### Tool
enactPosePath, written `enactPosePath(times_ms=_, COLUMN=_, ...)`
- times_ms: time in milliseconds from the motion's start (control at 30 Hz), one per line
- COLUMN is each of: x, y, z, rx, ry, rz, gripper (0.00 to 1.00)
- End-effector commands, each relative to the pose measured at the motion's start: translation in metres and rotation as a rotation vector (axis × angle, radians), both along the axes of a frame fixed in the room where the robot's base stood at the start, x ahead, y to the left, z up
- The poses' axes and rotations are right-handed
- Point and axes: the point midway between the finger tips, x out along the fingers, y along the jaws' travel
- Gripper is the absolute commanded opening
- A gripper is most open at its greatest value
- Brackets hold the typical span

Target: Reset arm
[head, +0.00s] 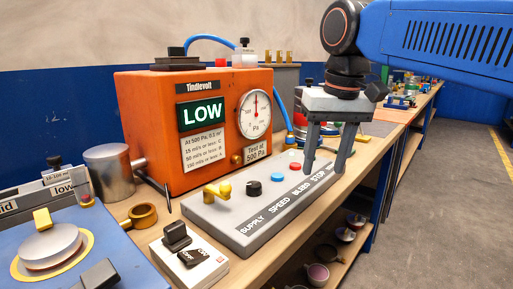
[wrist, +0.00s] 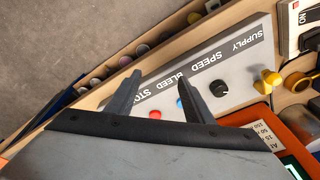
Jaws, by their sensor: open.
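My gripper (head: 327,163) hangs from the blue arm (head: 440,45) with its two dark fingers pointing down, apart and empty. It is above the right end of the grey control panel (head: 225,222), near the STOP label. The panel carries a yellow valve handle (head: 217,191), a black knob (head: 254,188), a blue button (head: 276,177) and a red button (head: 295,167). In the wrist view, the gripper's fingers (wrist: 157,100) spread over the panel (wrist: 235,60), with the red button (wrist: 155,114) between them. Whether the fingertips touch the panel is unclear.
An orange box (head: 165,150) with a LOW display and a round gauge (head: 256,113) stands behind the panel. A metal cylinder (head: 108,170), a black-switch box (head: 190,262) and a blue plate (head: 85,265) are at left. Cups sit on a lower shelf (head: 285,268). The floor at right is clear.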

Motion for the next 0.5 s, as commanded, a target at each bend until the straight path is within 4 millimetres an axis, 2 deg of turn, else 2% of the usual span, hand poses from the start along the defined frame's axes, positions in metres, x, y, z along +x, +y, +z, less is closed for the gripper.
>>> enactPosePath(times_ms=33, x=-0.009, y=-0.016, z=-0.016, rx=0.003, ry=-0.015, rz=-0.016, gripper=0.47)
enactPosePath(times_ms=200, x=-0.034, y=-0.059, z=-0.072, rx=0.009, ry=-0.074, rz=-0.050, gripper=0.47)
enactPosePath(times_ms=367, x=-0.063, y=-0.094, z=-0.130, rx=0.007, ry=-0.133, rz=-0.083, gripper=0.47)
enactPosePath(times_ms=500, x=-0.090, y=-0.119, z=-0.184, rx=-0.002, ry=-0.181, rz=-0.112, gripper=0.47)
